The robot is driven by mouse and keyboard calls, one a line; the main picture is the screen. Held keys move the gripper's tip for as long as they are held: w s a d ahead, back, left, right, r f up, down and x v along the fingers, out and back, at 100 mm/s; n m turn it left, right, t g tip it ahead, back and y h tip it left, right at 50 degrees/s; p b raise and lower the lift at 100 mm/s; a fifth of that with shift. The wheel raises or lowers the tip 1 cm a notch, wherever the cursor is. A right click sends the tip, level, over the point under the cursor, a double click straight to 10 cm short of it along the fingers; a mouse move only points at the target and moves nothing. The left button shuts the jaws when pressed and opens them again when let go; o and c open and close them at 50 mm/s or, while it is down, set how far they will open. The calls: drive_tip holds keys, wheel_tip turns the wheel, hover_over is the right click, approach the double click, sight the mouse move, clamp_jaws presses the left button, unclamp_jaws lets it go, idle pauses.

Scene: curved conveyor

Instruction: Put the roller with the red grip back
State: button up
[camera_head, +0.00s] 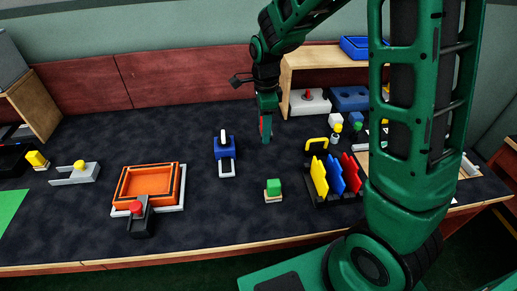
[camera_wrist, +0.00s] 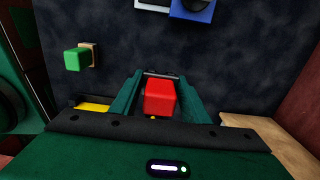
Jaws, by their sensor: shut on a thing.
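My gripper (camera_head: 266,138) is in the middle of the head view, fingers pointing down, over the back part of the dark table. In the wrist view my gripper (camera_wrist: 156,90) is shut on a red block-shaped grip (camera_wrist: 160,98), which sits between the two green fingers. A little of the red grip (camera_head: 261,126) also shows beside the fingers in the head view. The rest of the roller is hidden below the grip. I cannot tell whether it touches the table.
A green cube (camera_head: 273,187) and a rack of coloured plates (camera_head: 335,177) are nearer. An orange tray (camera_head: 150,181) lies left. A wooden shelf (camera_head: 330,57) stands behind right. Dark table between is clear.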

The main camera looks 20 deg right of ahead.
hover_over(263, 157)
wheel_tip(263, 157, down, 6)
drive_tip(key=shift+a+f, duration=0.1)
drive_tip(key=shift+f, duration=1.9)
drive_tip(key=o, duration=1.1)
drive_tip(key=shift+f, duration=0.1)
wheel_tip(263, 157, up, 12)
drive_tip(key=shift+r, duration=0.15)
